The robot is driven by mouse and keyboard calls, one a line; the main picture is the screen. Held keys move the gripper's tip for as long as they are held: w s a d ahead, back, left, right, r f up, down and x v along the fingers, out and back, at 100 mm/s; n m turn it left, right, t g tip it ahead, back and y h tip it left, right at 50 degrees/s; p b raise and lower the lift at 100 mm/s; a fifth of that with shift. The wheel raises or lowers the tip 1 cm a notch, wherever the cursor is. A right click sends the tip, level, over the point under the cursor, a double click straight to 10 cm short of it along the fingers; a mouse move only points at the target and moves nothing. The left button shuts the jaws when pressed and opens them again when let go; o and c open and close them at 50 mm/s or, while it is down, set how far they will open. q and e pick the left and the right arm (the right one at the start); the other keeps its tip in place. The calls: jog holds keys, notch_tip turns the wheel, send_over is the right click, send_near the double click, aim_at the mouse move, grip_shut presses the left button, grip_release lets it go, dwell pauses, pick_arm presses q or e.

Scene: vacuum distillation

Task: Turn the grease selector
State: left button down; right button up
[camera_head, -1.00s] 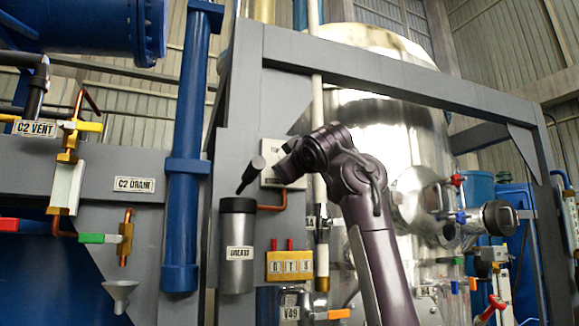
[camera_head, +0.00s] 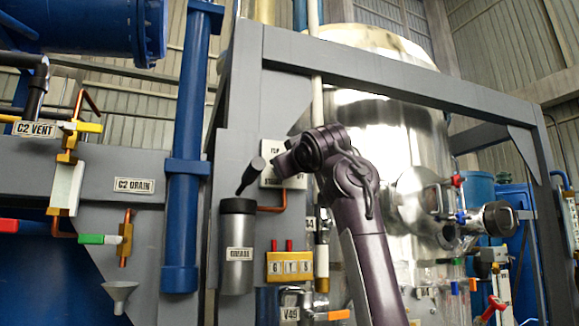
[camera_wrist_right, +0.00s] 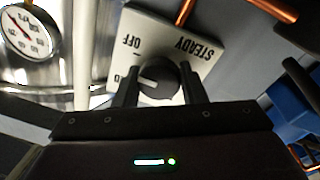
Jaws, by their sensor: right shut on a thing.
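The grease selector is a round black knob (camera_wrist_right: 158,84) on a white plate (camera_wrist_right: 178,36) with the words OFF and STEADY and a third word partly hidden. The plate also shows in the head view (camera_head: 268,150), largely covered by my arm. My right gripper (camera_wrist_right: 161,77) has one finger on each side of the knob and is shut on it. A light mark on the knob points left in the wrist view, toward the partly hidden word. In the head view my right gripper (camera_head: 284,165) is at the plate, and the knob is hidden. My left gripper is not in view.
A grey grease canister (camera_head: 237,250) with a black lever hangs left of the plate. A yellow block (camera_head: 289,266) with red pins is below. A copper pipe (camera_wrist_right: 270,10) runs beside the plate. A round gauge (camera_wrist_right: 29,34) is at the wrist view's left.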

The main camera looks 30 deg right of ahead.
jog(key=o, duration=1)
jog(key=b+v, duration=0.5)
jog(key=v, duration=0.2)
jog(key=shift+s+a, duration=0.15)
jog(key=shift+s, duration=0.2)
jog(key=shift+f, duration=0.1)
